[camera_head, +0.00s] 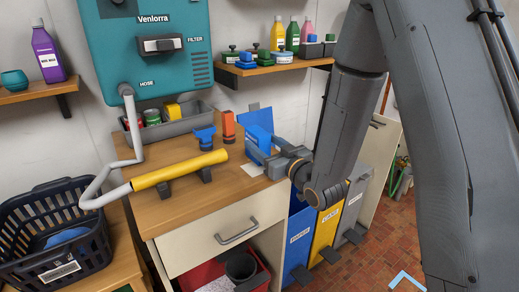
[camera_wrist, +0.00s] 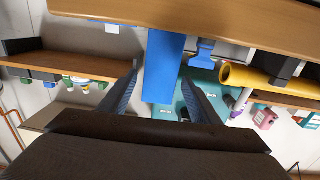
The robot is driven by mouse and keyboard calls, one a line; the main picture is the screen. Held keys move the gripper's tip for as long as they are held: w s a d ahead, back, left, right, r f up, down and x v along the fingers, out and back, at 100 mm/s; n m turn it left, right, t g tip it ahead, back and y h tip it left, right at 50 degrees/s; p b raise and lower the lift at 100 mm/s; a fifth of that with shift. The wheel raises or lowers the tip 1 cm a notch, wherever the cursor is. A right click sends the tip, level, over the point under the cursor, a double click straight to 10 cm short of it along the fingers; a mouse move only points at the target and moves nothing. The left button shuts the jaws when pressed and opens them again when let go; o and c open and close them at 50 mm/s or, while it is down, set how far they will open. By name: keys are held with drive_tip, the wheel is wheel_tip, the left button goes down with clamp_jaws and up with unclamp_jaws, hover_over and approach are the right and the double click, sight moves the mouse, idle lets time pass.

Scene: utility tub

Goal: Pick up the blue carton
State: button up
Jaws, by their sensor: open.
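The blue carton (camera_wrist: 163,62) stands upright in the middle of the wrist view, which is upside down. It reaches between the two fingers of my open gripper (camera_wrist: 160,77). A small gap seems to show on each side, but I cannot tell whether either finger touches it. In the head view the blue carton (camera_head: 257,139) is on the right end of the wooden worktop (camera_head: 176,211). My gripper (camera_head: 263,157) is there beside it and hides its lower part.
A blue clamp-like item (camera_head: 205,138) and an orange item (camera_head: 228,126) stand left of the carton. A yellow-sleeved hose (camera_head: 180,170) lies across the worktop. Behind is a grey bin (camera_head: 172,127) of goods. Blue (camera_head: 298,245) and yellow (camera_head: 326,236) bins stand below right.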

drive_tip(key=x, duration=0.2)
drive_tip(key=shift+w+a+p, duration=0.15)
drive_tip(key=shift+w+p, duration=0.1)
drive_tip(key=shift+p, duration=0.1)
drive_tip(key=shift+f+p+x, duration=0.2)
drive_tip(key=shift+p+x, duration=0.2)
drive_tip(key=shift+x, duration=0.85)
drive_tip(key=shift+f+p+x, duration=0.25)
drive_tip(key=shift+p+x, duration=0.1)
drive_tip(key=shift+x, duration=0.95)
drive_tip(key=c, duration=1.1)
